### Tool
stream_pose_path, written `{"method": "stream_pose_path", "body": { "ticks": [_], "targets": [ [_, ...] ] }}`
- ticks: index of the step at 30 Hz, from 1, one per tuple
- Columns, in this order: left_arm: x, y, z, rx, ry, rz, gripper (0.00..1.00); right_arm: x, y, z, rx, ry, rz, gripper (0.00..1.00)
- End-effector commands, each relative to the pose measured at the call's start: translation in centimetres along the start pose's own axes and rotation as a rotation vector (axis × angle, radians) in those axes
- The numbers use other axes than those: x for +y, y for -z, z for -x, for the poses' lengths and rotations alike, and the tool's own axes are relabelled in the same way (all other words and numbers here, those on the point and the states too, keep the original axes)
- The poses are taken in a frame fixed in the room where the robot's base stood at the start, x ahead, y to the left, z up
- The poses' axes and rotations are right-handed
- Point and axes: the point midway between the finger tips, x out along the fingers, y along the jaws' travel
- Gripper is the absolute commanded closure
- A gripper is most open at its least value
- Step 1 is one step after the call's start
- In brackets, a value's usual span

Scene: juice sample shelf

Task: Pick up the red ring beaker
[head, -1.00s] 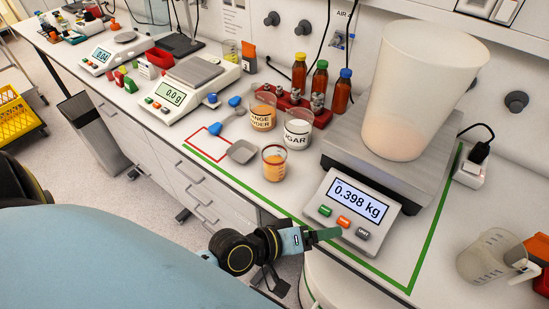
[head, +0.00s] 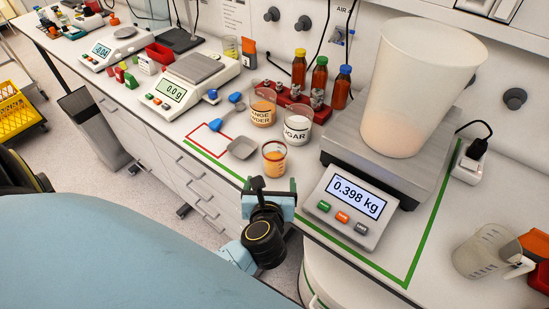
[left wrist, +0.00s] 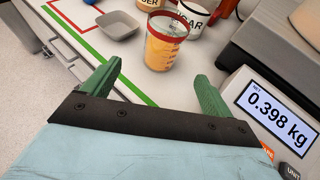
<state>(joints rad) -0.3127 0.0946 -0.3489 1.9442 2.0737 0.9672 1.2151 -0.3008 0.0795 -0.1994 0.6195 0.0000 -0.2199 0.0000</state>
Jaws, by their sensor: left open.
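The red ring beaker (head: 274,160) is a small clear beaker with orange contents. It stands upright on the white bench in front of the sugar beaker. In the left wrist view, the red ring shows near the top of the beaker (left wrist: 163,48). My left gripper (head: 274,187) is at the bench's front edge, just on the near side of the beaker. Its green fingers (left wrist: 157,84) are open and empty. The beaker stands just beyond the fingertips, roughly centred between them and apart from both. My right gripper is not in view.
A scale (head: 346,208) reading 0.398 kg stands close on the right, bearing a large white container (head: 415,90). A grey weighing dish (head: 242,148) lies left of the beaker. The orange powder beaker (head: 263,107) and sugar beaker (head: 297,126) stand behind. A clear jug (head: 482,252) is far right.

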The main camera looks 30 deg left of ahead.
Motion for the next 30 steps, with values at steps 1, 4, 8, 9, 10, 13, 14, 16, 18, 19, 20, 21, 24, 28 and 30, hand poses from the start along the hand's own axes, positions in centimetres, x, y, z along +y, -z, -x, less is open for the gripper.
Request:
{"method": "stream_pose_path", "body": {
  "ticks": [1,4,8,9,10,13,14,16,18,19,20,21,24,28,30],
  "targets": [
    [0.1,-0.1,-0.9,-0.001,-0.003,0.001,0.14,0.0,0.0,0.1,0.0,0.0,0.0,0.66],
    [0.1,-0.2,-2.8,-0.002,-0.004,0.0,0.14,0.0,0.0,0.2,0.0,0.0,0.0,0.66],
    [0.1,-0.2,-5.3,-0.003,-0.004,-0.001,0.14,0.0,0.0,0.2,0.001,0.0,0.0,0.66],
    [0.0,-0.2,-6.0,-0.003,-0.002,-0.002,0.14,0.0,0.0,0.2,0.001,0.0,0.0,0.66],
    [0.0,-0.1,-6.3,-0.002,-0.002,-0.002,0.14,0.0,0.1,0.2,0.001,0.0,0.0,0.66],
    [0.0,-0.1,-7.2,-0.001,-0.003,0.0,0.14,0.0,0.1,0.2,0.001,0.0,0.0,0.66],
    [0.0,-0.1,-7.4,-0.001,-0.003,0.0,0.14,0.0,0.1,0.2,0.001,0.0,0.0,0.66],
    [0.0,-0.1,-7.7,-0.002,-0.002,-0.001,0.14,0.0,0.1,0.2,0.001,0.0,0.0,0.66],
    [-0.1,-0.1,-8.2,-0.003,-0.002,-0.002,0.14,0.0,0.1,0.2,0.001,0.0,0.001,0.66],
    [-0.1,-0.1,-8.6,-0.003,-0.003,-0.002,0.14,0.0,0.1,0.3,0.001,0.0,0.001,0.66],
    [-0.1,-0.2,-9.0,-0.004,-0.003,-0.003,0.14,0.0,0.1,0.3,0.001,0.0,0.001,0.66],
    [-0.3,-0.1,-9.5,-0.003,-0.003,-0.004,0.14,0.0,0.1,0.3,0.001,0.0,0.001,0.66],
    [-0.4,-0.1,-10.9,-0.004,-0.003,-0.004,0.14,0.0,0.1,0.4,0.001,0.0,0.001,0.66],
    [-0.5,0.0,-12.3,-0.003,0.0,-0.003,0.14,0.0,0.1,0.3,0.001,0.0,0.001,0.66],
    [-0.4,0.1,-12.6,-0.001,-0.001,-0.002,0.14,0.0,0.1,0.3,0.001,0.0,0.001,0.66]
  ]
}}
